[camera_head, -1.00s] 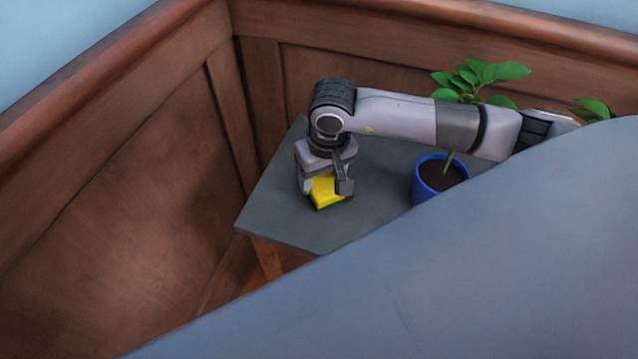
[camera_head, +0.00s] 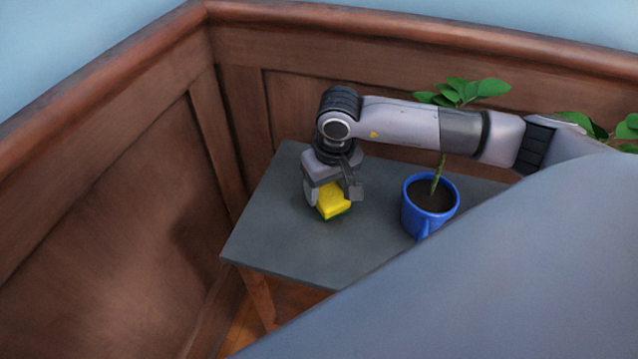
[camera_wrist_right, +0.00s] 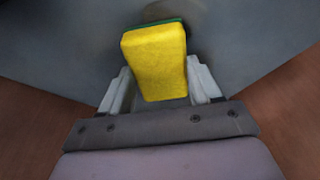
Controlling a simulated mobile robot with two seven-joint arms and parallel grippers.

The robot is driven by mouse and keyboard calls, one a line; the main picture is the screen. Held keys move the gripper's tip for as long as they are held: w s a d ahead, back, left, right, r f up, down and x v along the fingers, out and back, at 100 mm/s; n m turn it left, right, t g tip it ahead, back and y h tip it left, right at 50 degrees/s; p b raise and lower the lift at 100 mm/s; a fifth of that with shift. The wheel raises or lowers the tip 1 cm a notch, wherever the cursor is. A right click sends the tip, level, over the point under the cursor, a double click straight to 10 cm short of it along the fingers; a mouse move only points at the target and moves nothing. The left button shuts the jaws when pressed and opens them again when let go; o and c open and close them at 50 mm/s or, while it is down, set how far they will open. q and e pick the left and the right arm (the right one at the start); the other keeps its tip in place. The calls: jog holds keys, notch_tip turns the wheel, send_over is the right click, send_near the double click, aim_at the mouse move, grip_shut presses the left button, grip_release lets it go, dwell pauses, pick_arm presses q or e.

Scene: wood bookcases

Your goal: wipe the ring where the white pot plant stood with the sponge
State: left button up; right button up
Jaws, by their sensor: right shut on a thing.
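A yellow sponge (camera_head: 333,203) with a green underside is held between the fingers of my right gripper (camera_head: 334,194), over the left part of the grey table (camera_head: 285,225). In the right wrist view the sponge (camera_wrist_right: 157,62) sits between both fingers of the right gripper (camera_wrist_right: 160,92). A dark smudge (camera_wrist_right: 178,14) shows on the tabletop just past the sponge; it is partly hidden, and I cannot tell if it is the ring or a shadow. No white pot is in view. My left gripper is not in view.
A blue mug-shaped pot (camera_head: 429,212) with a green plant (camera_head: 462,90) stands on the table right of the sponge. More leaves (camera_head: 590,125) show at the far right. Wood panelling (camera_head: 330,100) closes in behind and at left. The table's front left is clear.

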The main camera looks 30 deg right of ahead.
jog(key=shift+s+a+f, duration=0.15)
jog(key=shift+s+a, duration=1.45)
jog(key=shift+a, duration=0.15)
jog(key=shift+s+a, duration=1.15)
jog(key=shift+a, duration=0.2)
jog(key=shift+r, duration=0.25)
jog(key=shift+r, duration=0.2)
notch_tip(320, 180, up, 5)
jog(key=p, duration=0.2)
jog(key=shift+r+p, duration=0.2)
jog(key=shift+p, duration=0.1)
